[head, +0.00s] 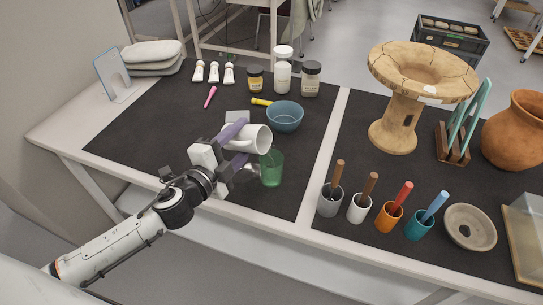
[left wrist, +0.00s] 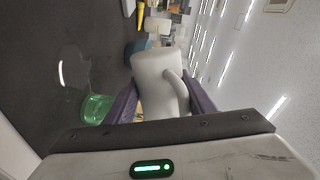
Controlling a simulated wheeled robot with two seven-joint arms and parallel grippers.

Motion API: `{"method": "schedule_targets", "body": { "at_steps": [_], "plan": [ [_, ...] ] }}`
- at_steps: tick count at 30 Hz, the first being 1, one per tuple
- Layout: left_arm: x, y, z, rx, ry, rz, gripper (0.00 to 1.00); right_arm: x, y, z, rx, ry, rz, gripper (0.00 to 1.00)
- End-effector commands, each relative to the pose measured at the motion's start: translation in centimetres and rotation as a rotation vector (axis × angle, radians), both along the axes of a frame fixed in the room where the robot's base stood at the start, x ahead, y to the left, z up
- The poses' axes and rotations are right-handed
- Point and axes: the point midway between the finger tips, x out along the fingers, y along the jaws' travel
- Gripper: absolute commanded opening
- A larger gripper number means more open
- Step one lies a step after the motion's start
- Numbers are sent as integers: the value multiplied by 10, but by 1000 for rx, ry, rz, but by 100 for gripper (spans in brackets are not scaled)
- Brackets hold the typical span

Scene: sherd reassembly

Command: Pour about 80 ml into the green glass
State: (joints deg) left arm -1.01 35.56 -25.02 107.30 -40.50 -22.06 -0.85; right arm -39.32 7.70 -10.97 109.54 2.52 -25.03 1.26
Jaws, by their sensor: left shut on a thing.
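My left gripper (head: 240,138) has purple fingers and is shut on a white mug (head: 255,139). The mug is tipped well over, its mouth facing right, just above the green glass (head: 271,169). The glass stands upright on the dark mat near its front edge. A thin streak shows between the mug's mouth and the glass; I cannot tell the liquid level in the glass. In the left wrist view the mug (left wrist: 157,80) sits between the fingers with its handle to the right, and the green glass (left wrist: 97,108) is at the left. My right gripper is not in view.
A blue bowl (head: 285,118) stands just behind the glass. Holders with tools, such as the grey cup (head: 330,201), stand to the right. Jars (head: 311,80) and small tubes line the back. A cracked pottery stand (head: 405,110) is further right. The left front mat is mostly clear.

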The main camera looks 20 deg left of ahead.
Motion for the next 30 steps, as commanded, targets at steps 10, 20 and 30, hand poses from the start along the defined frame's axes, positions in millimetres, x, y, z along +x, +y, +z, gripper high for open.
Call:
{"method": "schedule_targets", "body": {
  "at_steps": [10, 20, 30],
  "plan": [
    [0, 0, 4, 37, -6, -1, 20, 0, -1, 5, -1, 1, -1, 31],
    [-1, -1, 6, 72, -10, 0, 20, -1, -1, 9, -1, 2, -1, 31],
    [0, 1, 2, 79, -12, 0, 20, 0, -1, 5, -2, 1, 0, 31]
  ]
}}
